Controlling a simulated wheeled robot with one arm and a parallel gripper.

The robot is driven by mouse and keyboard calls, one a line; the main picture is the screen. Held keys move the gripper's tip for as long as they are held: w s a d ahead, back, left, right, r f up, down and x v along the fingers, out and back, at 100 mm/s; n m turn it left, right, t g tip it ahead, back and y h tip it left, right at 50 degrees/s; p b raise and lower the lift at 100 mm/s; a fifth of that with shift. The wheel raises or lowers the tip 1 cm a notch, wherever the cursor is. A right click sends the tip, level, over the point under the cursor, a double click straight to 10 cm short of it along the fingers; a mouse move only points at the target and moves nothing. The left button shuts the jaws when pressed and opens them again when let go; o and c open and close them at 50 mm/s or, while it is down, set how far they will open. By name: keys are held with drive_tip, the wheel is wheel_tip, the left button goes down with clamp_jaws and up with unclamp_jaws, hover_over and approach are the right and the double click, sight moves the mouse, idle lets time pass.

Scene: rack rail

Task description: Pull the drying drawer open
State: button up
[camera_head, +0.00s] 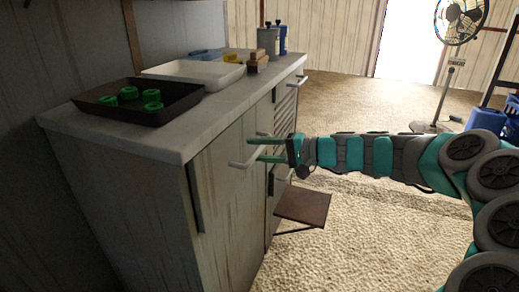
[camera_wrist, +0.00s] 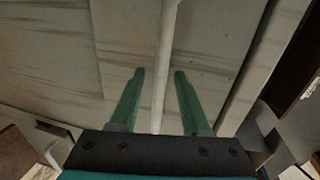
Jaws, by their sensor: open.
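The grey-white cabinet (camera_head: 150,195) has panelled fronts with bar handles; no label marks which one is the drying drawer. My gripper (camera_head: 254,148) is at a pale bar handle (camera_head: 240,163) on the near front panel (camera_head: 228,150). In the wrist view my gripper (camera_wrist: 158,74) is open, its two green fingers on either side of the pale bar (camera_wrist: 160,105). The bar runs lengthwise between them with a gap on each side. The fingertips point at the panel (camera_wrist: 205,50). The front looks closed. Whether the fingertips touch it, I cannot tell.
A black tray (camera_head: 185,112) with green rings, a white tray (camera_head: 195,77), wooden blocks (camera_head: 257,62) and bottles (camera_head: 268,40) stand on the top. A brown step-like plate (camera_head: 303,207) juts out low. A fan (camera_head: 450,75) stands at the back; carpet (camera_head: 370,235) is open.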

drive_tip(key=shift+c, duration=0.4)
clamp_jaws()
idle(1.0)
